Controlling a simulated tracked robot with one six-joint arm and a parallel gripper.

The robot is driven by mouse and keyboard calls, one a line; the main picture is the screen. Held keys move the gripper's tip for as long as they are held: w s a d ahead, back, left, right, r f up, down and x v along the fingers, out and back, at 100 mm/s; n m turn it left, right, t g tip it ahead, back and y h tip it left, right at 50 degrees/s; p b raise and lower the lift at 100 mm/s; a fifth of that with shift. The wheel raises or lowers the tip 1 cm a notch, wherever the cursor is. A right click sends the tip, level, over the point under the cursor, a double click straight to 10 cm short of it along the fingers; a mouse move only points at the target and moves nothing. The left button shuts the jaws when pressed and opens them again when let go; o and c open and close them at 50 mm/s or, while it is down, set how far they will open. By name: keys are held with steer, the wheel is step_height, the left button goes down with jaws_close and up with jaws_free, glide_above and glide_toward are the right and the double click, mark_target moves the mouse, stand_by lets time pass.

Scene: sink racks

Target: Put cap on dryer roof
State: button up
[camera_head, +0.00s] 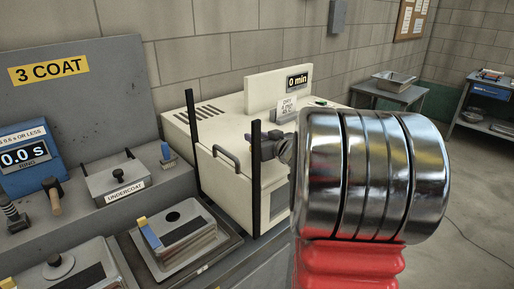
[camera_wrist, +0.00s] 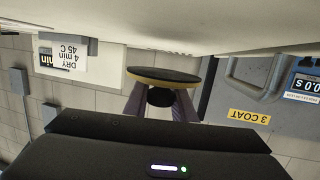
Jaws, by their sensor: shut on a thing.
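The dryer (camera_head: 220,115) is a cream box with a grey handle, in the middle of the head view, under a "0 min" display. In the wrist view my gripper (camera_wrist: 160,97) is shut on the cap (camera_wrist: 163,76), a round dark disc with a yellowish rim and a dark knob between the fingers. The cap is close to a broad cream surface along the top of that upside-down-looking picture; I cannot tell if they touch. In the head view my large chrome and red arm hides part of the dryer's right side, and I cannot make out the cap there.
Two black upright posts (camera_head: 192,146) stand before the dryer. To the left are an undercoat box (camera_head: 117,178), a metal container (camera_head: 182,236) with a dark round opening, and a blue timer (camera_head: 27,160). A "3 COAT" panel (camera_head: 95,95) stands behind. A side table (camera_head: 394,96) is at the back right.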

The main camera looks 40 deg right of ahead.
steer(key=shift+f, duration=1.9)
steer(key=o, duration=1.1)
steer(key=shift+c, duration=0.2)
